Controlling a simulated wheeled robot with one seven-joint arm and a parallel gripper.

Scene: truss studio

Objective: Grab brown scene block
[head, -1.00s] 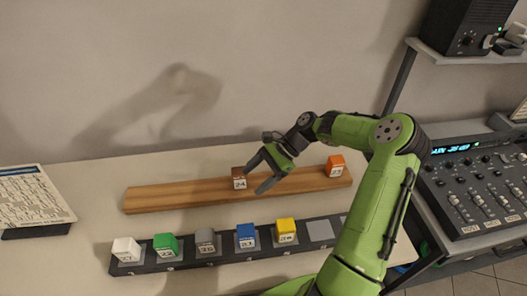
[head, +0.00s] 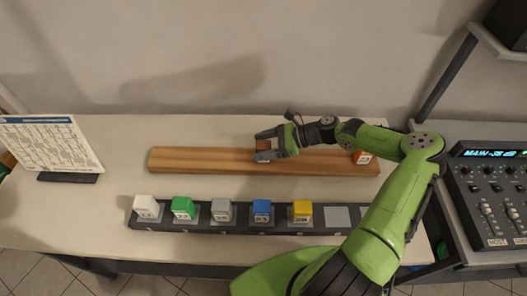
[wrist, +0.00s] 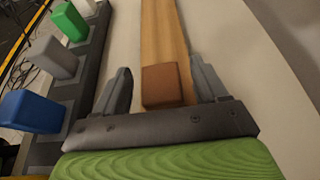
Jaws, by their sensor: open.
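The brown block (wrist: 161,86) sits on the wooden plank and lies between the two open fingers of my gripper (wrist: 162,88) in the wrist view. A gap shows on each side of it, wider on the right. In the head view my gripper (head: 262,145) is low over the plank, and the brown block (head: 262,145) is mostly hidden by the fingers. My gripper is open and holds nothing.
The wooden plank (head: 200,160) also bears an orange block (head: 362,157) at its right end. In front, a dark rack (head: 235,226) holds white, green, grey, blue and yellow blocks, with bare pads at its right. A sheet on a stand (head: 55,145) is at left, a mixer (head: 492,200) at right.

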